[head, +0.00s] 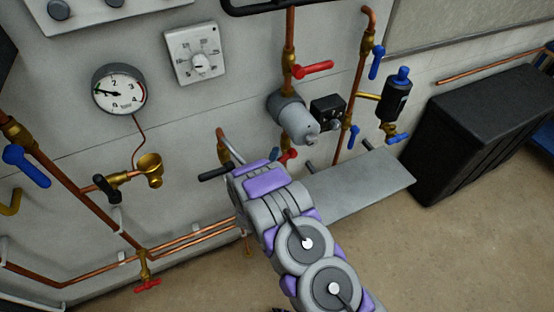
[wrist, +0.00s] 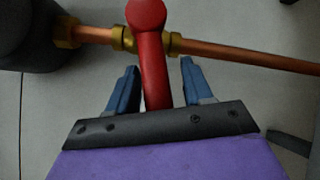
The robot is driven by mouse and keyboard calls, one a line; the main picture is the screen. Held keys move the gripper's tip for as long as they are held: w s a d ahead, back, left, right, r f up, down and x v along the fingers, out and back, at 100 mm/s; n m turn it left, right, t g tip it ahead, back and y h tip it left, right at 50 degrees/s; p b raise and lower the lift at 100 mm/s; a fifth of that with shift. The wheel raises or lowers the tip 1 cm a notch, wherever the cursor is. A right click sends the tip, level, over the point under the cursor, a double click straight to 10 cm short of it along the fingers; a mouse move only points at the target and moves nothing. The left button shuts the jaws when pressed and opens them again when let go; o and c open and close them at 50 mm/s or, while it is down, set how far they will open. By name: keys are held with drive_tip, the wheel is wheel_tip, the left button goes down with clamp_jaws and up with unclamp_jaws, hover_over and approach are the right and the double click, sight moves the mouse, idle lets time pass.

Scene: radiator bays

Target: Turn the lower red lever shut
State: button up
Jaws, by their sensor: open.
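The lower red lever (head: 288,155) shows only in part in the head view, below the grey pump (head: 293,118) and behind the end of my arm. In the wrist view the red lever (wrist: 153,70) sits on a brass valve (wrist: 123,38) on a copper pipe and lies across the pipe's line. My gripper (wrist: 159,68) is open, with one blue finger on each side of the lever. A gap shows between each finger and the lever. The lever's near end is hidden by the gripper body. The upper red lever (head: 314,69) is above the pump.
A black-handled valve (head: 215,172) is close left of my gripper. A grey shelf (head: 360,185) is to the right, below blue-handled valves (head: 354,137). A pressure gauge (head: 119,89) and a dial (head: 198,54) are on the wall. A dark cabinet (head: 470,140) stands at right. Floor is clear in front.

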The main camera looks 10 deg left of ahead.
clamp_jaws()
idle(0.4)
